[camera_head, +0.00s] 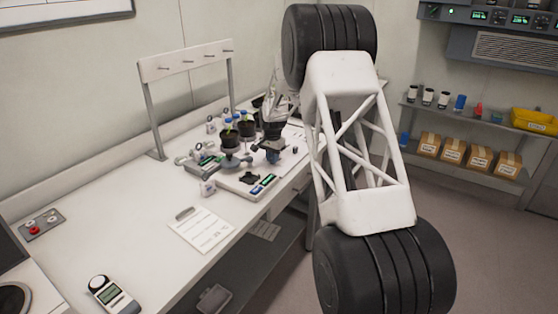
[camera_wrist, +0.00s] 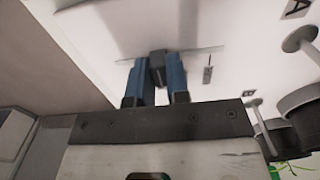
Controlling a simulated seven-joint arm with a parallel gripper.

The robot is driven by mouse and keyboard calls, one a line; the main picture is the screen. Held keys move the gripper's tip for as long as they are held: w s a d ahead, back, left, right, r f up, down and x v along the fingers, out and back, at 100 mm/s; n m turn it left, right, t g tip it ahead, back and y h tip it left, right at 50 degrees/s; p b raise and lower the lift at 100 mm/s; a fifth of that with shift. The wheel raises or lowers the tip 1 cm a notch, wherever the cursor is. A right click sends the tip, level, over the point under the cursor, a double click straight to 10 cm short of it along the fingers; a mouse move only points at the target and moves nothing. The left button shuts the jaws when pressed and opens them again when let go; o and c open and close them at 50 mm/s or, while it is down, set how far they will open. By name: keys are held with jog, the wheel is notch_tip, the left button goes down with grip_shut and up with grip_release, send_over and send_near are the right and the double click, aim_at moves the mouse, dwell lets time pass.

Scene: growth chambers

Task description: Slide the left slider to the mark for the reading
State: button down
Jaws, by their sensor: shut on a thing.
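My gripper (camera_wrist: 158,84) has two blue fingers closed on a small dark slider knob (camera_wrist: 157,62). The knob sits on a thin slot (camera_wrist: 195,52) in a white panel (camera_wrist: 100,30) and stands between the fingertips. A small printed mark (camera_wrist: 208,68), too blurred to read, lies right of the knob beside the slot. In the head view my gripper (camera_head: 270,153) is low over the bench's far right part, and its fingers hide the knob there. A device with lit displays (camera_head: 264,182) stands in front of it; its reading is too small to read.
Label A (camera_wrist: 295,9) and a pale round-topped peg (camera_wrist: 300,39) are at the wrist view's right. A paper sheet (camera_head: 201,230) lies nearer on the bench (camera_head: 130,215), with free room around it.

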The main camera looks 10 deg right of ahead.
jog(key=shift+w+a, duration=0.8)
jog(key=c, duration=1.1)
grip_release()
jog(key=shift+r, duration=0.15)
jog(key=shift+r, duration=3.8)
